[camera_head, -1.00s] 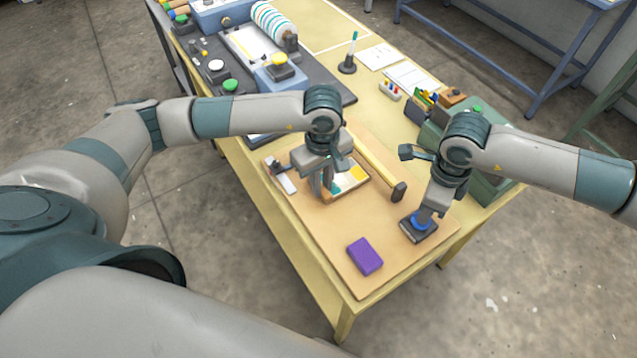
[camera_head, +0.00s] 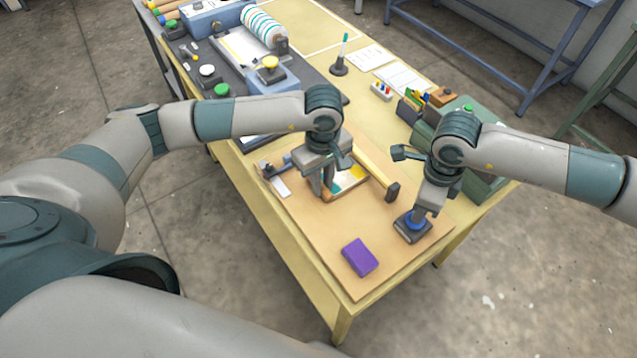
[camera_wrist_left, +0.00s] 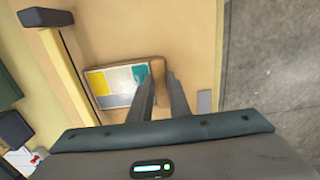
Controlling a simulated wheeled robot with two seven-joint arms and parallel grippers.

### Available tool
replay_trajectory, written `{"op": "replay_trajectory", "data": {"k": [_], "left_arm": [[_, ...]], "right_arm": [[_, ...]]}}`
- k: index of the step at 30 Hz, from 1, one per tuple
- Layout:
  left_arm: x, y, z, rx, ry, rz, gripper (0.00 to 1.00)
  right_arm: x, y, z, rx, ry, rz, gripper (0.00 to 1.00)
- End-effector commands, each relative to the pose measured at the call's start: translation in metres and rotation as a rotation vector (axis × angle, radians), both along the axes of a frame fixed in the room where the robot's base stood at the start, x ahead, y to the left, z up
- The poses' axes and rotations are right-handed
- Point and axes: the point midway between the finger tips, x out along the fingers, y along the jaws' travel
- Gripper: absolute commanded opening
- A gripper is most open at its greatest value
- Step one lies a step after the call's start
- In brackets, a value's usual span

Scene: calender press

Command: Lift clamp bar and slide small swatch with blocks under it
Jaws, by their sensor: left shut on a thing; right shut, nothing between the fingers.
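The small swatch (camera_head: 352,178) lies on a tan board (camera_head: 310,235); it has yellow, teal and grey blocks, clearest in the left wrist view (camera_wrist_left: 112,97). The clamp bar (camera_head: 372,168) is a long yellow bar with a dark end, just right of the swatch; it also shows in the left wrist view (camera_wrist_left: 62,65). My left gripper (camera_head: 328,196) is shut at the swatch's near edge, by the teal block; its fingers partly hide the grip. My right gripper (camera_head: 420,213) is shut and empty, pointing down onto a blue knob (camera_head: 413,226) on a dark base.
A purple block (camera_head: 360,257) lies on the near part of the board. A green box (camera_head: 486,185) stands at the table's right edge, behind my right wrist. A pen stand (camera_head: 339,68) and a blue-grey machine (camera_head: 275,80) are farther back. The board's near left is clear.

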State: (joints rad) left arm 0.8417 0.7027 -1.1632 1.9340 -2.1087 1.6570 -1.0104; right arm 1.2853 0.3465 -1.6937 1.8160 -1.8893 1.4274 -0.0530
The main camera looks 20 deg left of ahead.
Motion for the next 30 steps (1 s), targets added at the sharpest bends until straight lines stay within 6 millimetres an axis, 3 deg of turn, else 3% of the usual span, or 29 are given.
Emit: {"op": "replay_trajectory", "data": {"k": [10,28,29,30], "left_arm": [[0.012,-0.007,-0.002,-0.001,-0.001,0.001,0.0],[0.012,-0.007,-0.003,0.001,-0.001,0.0,0.0],[0.012,-0.007,-0.003,0.001,-0.001,0.001,0.19],[0.012,-0.007,-0.003,0.001,-0.001,0.0,0.28]], "right_arm": [[-0.006,-0.001,-0.006,-0.005,0.014,0.003,0.0],[-0.006,-0.001,-0.006,-0.005,0.014,0.003,0.0],[-0.006,-0.001,-0.006,-0.005,0.014,0.003,0.0],[-0.006,-0.001,-0.006,-0.005,0.014,0.003,0.0]]}}
